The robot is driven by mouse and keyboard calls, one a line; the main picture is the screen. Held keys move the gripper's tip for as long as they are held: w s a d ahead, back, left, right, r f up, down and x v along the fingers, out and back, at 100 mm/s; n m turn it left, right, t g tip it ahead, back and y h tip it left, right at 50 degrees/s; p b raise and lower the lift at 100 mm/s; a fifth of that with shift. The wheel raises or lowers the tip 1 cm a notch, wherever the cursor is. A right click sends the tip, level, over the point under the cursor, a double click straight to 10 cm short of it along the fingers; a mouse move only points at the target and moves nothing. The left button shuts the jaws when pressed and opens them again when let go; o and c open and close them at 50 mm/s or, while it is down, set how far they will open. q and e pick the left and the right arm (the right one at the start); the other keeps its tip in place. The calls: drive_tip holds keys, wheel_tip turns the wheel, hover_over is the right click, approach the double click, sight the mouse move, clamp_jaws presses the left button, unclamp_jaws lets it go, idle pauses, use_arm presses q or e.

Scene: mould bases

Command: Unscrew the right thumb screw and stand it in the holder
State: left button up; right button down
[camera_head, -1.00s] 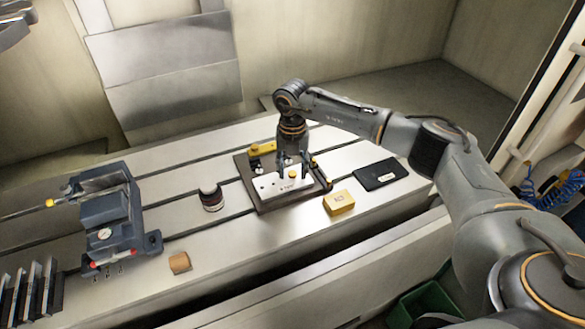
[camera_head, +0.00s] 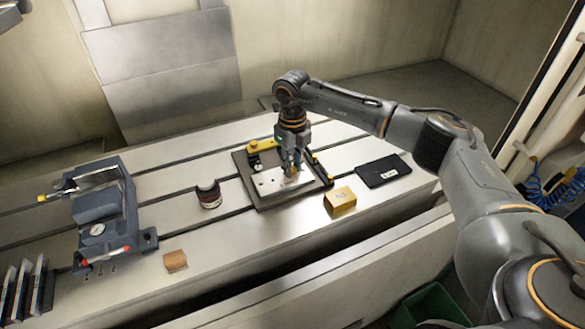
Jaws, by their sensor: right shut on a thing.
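The mould base is a dark plate (camera_head: 246,178) with a light metal plate (camera_head: 268,184) on it, in the middle of the table. My right gripper (camera_head: 293,168) points down at the right part of the light plate. It is shut on the thumb screw, a small yellow-topped piece (camera_head: 294,171) mostly hidden between the fingers. I cannot tell whether the screw is still seated in the plate. A yellow piece (camera_head: 262,146) lies along the back edge of the dark plate. I cannot tell which object is the holder.
A yellow block (camera_head: 340,199) and a black flat case (camera_head: 383,171) lie right of the base. A dark round stack (camera_head: 209,196) and a brown block (camera_head: 176,261) stand left. A grey vise (camera_head: 100,207) is farther left.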

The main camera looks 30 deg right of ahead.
idle(0.3)
drive_tip(key=n+b, duration=0.1)
drive_tip(key=n, duration=0.2)
drive_tip(key=shift+f, duration=0.1)
drive_tip(key=n+b, duration=0.1)
drive_tip(key=n, duration=0.3)
drive_tip(key=shift+n+b, duration=0.4)
drive_tip(key=shift+n, duration=0.8)
drive_tip(key=n+b, duration=0.1)
drive_tip(key=n, duration=0.1)
drive_tip(key=shift+n, duration=0.4)
drive_tip(key=n, duration=0.4)
drive_tip(key=shift+b, duration=0.4)
drive_tip(key=shift+n, duration=1.1)
